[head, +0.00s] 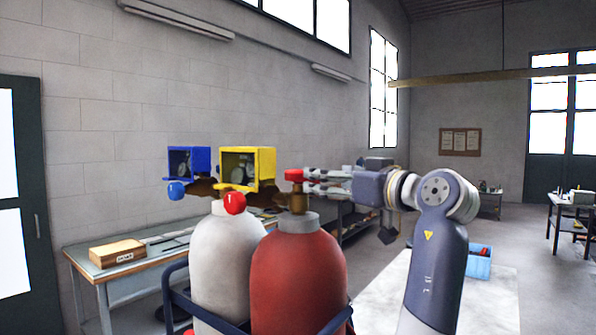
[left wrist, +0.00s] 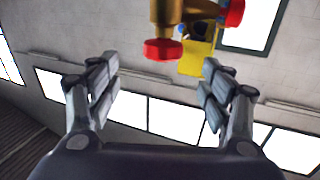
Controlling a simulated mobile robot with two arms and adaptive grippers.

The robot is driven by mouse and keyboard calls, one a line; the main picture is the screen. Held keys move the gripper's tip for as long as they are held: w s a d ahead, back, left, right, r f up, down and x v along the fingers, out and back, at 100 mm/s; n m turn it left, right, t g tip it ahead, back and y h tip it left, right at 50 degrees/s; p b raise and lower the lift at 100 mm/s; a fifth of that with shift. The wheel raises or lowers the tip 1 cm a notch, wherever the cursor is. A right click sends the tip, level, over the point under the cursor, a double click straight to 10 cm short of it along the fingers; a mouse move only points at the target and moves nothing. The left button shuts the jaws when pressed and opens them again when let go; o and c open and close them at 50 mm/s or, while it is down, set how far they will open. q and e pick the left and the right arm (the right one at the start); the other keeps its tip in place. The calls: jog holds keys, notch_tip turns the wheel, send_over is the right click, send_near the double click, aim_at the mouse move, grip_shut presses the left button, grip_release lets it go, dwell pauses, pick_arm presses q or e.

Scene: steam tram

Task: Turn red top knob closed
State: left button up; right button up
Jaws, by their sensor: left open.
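The red top knob (head: 294,175) sits on the brass valve (head: 298,201) at the neck of the red gas bottle (head: 297,280). My left gripper (head: 309,181) reaches in from the right side of the picture, its fingertips close to the knob. In the left wrist view, which is upside down, the red knob (left wrist: 163,50) lies just beyond the gap between the spread fingers (left wrist: 160,70). The fingers are open and empty, and contact with the knob is not visible. My right gripper is not in view.
A white bottle (head: 225,262) with another red knob (head: 234,203) stands to the left. A yellow gauge box (head: 247,167), a blue gauge box (head: 188,162) and a blue knob (head: 176,190) are close by. A workbench (head: 150,256) runs behind, along the wall.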

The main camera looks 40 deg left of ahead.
aim_at(299, 170)
pick_arm(q)
jog(key=p+x, duration=0.1)
jog(key=x, duration=0.2)
jog(key=p+x, duration=0.2)
jog(key=x, duration=0.1)
jog(key=p+x, duration=0.2)
jog(key=x, duration=0.2)
jog(key=shift+s+r, duration=0.3)
jog(key=shift+w+a+f+p, duration=0.1)
jog(key=shift+w+a+p, duration=0.1)
jog(key=shift+a+p, duration=0.2)
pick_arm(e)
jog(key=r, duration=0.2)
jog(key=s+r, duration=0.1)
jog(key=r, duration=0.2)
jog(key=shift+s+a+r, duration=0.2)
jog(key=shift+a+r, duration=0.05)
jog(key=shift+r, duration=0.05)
pick_arm(q)
jog(key=c, duration=1.1)
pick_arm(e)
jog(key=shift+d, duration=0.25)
